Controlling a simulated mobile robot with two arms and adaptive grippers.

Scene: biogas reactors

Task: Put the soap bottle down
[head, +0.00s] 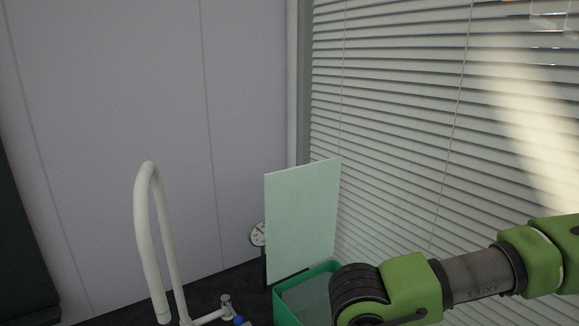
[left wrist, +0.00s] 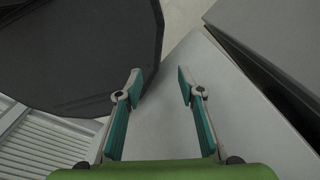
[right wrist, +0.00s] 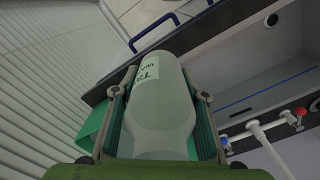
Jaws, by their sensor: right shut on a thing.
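A white curved tap (head: 150,230) stands left of a green bin (head: 284,304) and a pale upright board (head: 302,220). Blinds cover the right side. In the right wrist view, a grey sink (right wrist: 250,82), a blue handle (right wrist: 152,30) and a dark counter edge (right wrist: 205,30) lie beyond the bottle.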

